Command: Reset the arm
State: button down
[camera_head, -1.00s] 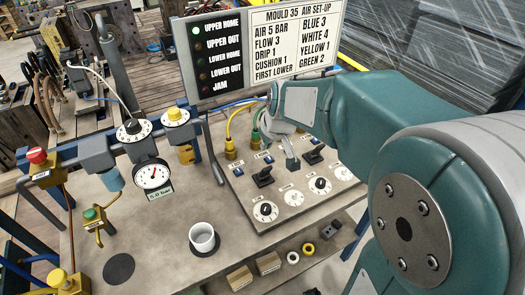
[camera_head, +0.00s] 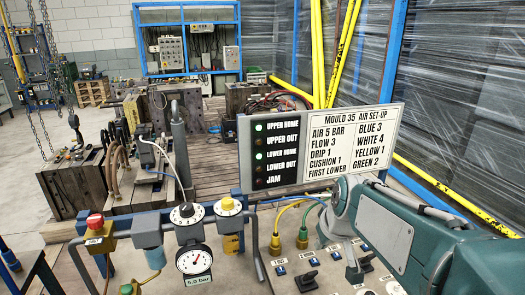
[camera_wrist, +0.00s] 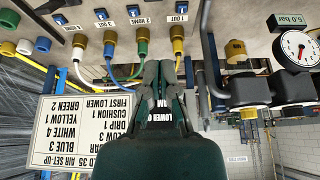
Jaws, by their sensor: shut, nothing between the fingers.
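My teal arm comes in from the lower right of the head view. Whether the fingertips touch the panel is unclear.
The set-up sign (camera_head: 352,150) stands behind my arm; its lamp board (camera_head: 275,155) shows upper home and lower home green. Yellow (camera_head: 303,236) and green fittings hold hoses beside my gripper. Left are a gauge (camera_head: 194,259), dials and a red-topped valve (camera_head: 96,222).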

jog(key=s+a+m, duration=0.1)
jog(key=s+m, duration=0.1)
jog(key=s, duration=1.4)
jog(key=shift+s+a+r+t+h, duration=0.3)
jog(key=shift+s+t+h, duration=0.05)
jog(key=shift+t+h, duration=0.05)
